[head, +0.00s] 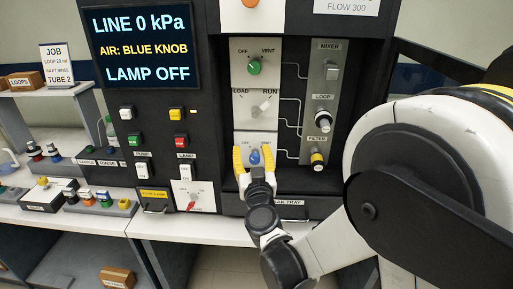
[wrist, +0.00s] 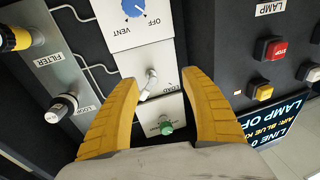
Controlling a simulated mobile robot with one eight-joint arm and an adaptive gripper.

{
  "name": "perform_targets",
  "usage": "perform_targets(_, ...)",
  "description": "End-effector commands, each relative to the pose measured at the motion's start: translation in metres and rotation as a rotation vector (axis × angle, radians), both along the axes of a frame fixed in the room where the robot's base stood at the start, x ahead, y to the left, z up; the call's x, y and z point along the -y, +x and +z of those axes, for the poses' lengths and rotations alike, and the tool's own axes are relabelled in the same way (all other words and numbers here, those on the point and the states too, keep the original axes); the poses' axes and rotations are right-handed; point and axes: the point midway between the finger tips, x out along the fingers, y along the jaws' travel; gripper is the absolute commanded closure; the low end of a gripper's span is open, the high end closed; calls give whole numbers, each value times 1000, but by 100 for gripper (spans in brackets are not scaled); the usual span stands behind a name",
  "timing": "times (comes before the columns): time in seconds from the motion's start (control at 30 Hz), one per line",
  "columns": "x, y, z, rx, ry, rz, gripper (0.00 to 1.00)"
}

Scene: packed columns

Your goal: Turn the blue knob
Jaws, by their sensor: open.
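The blue knob (head: 254,157) is on a white plate low on the dark panel, below a lever and a green knob. In the head view, the yellow fingers of my gripper (head: 253,160) appear on either side of it. The wrist view is upside down and shows the blue knob (wrist: 134,8) at the top, with a white pointer mark and the labels OFF and VENT. There my open gripper (wrist: 158,80) has its fingertips below the knob in the picture, with nothing between them. The gap in depth to the panel is hard to tell.
A white lever (head: 266,104) and a green knob (head: 254,66) sit above the blue knob. To the right are the LOOP knob (head: 323,119) and FILTER knob (head: 317,160). A screen (head: 143,47) reads LINE 0 kPa, AIR: BLUE KNOB, LAMP OFF. Lit-coloured buttons (head: 181,141) are on the left.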

Motion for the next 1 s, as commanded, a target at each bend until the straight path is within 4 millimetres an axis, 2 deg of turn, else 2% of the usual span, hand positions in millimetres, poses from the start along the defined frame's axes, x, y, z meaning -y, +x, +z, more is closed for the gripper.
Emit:
perform_targets(0.03,-4,3,-21,-7,2,-37,45)
perform_targets(0.1,-3,3,-47,-25,-1,-93,45)
perform_targets(0.2,-1,1,-77,-57,-9,-150,45)
perform_targets(0.3,1,0,-94,-80,-17,-180,45)
perform_targets(0.47,3,12,-99,-88,-20,-191,45)
perform_targets(0.8,6,77,-100,-86,-19,-191,45)
perform_targets(1.0,6,102,-99,-86,-19,-189,45)
